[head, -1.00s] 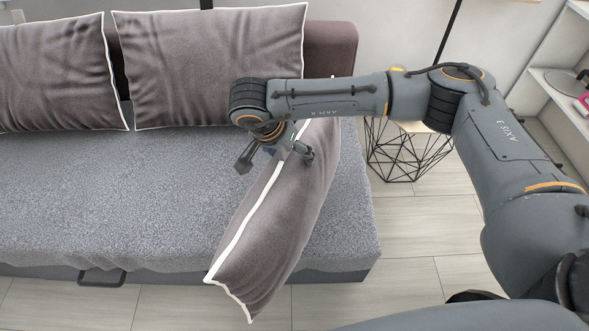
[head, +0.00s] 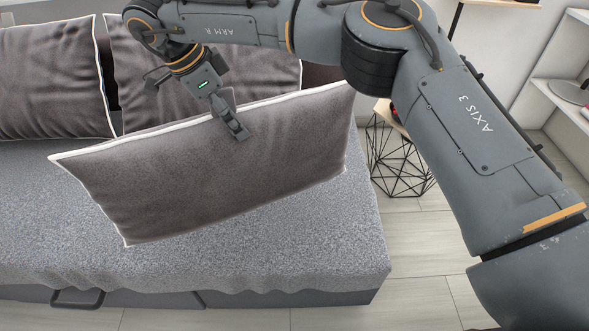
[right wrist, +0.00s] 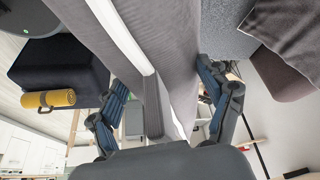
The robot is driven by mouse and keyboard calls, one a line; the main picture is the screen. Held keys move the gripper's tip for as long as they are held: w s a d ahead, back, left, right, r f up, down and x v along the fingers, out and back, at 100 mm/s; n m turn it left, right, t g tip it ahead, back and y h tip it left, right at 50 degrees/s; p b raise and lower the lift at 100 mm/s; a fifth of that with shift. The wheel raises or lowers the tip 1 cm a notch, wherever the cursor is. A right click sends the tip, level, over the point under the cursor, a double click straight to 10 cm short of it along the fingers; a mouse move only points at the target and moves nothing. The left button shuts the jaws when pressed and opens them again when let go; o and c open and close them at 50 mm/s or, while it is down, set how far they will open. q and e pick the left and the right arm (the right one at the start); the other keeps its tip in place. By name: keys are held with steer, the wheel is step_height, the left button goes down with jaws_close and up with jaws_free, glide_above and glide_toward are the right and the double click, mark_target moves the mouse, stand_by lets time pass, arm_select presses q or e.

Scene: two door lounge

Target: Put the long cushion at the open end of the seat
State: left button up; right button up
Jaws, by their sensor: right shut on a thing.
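The long cushion (head: 215,170) is dark grey-brown with white piping and hangs tilted above the seat, its broad face toward me. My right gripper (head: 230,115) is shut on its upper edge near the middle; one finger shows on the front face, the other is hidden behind. In the right wrist view the cushion (right wrist: 180,55) runs between the two fingers. The seat (head: 340,245) is a light grey sofa bed, with its open end at the right. I cannot tell whether the cushion's lower edge touches the seat. My left gripper is not in view.
Two back cushions lean at the rear: one at the left (head: 50,85) and one behind my arm (head: 270,85). A black wire side table (head: 395,160) stands right of the seat, and white shelves (head: 560,95) stand beyond. Floor is bare at the front right.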

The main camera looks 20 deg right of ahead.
steer(key=d+f, duration=0.1)
steer(key=d, duration=0.2)
steer(key=d+f+b, duration=0.1)
steer(key=d+f, duration=0.1)
steer(key=d, duration=0.1)
steer(key=d+f+b, duration=0.1)
steer(key=d+f, duration=0.1)
steer(key=d, duration=0.2)
steer(key=shift+w+f, duration=0.1)
steer(key=shift+f, duration=0.05)
steer(key=x, duration=0.2)
steer(key=b+x, duration=0.1)
steer(key=x, duration=0.2)
steer(key=b+x, duration=0.1)
steer(key=x, duration=0.2)
steer(key=shift+d, duration=0.35)
steer(key=o, duration=1.8)
steer(key=shift+s+f, duration=0.1)
steer(key=shift+s, duration=0.1)
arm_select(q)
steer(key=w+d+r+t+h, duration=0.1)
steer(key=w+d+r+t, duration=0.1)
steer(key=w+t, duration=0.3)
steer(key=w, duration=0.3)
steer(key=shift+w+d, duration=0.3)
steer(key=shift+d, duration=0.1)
